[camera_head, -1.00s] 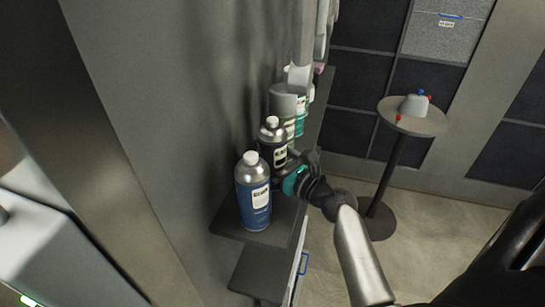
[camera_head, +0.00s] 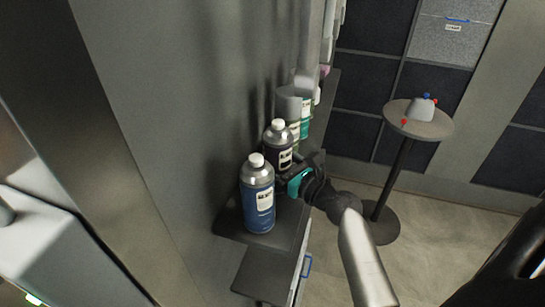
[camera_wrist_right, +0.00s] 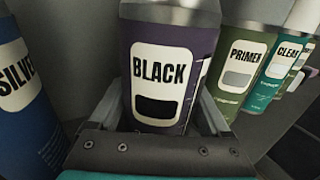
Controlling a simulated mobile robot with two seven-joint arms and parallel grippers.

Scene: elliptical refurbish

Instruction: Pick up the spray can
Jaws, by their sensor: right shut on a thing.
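The spray can in my right gripper is a dark purple can labelled BLACK (camera_wrist_right: 172,42). It stands upright in the head view (camera_head: 278,147), behind the blue can. My right gripper (camera_head: 296,177) comes in from the right with its fingers on either side of this can. In the right wrist view the gripper (camera_wrist_right: 165,125) is shut on it. The can's lower part is hidden by the gripper in both views. My left gripper is not in view.
A blue SILVER can (camera_head: 257,200) stands close by on the dark shelf (camera_head: 240,228). PRIMER (camera_wrist_right: 245,65) and CLEAR (camera_wrist_right: 285,65) cans stand on the other side. A grey wall (camera_head: 160,110) borders the shelf. A small round table (camera_head: 440,125) stands right.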

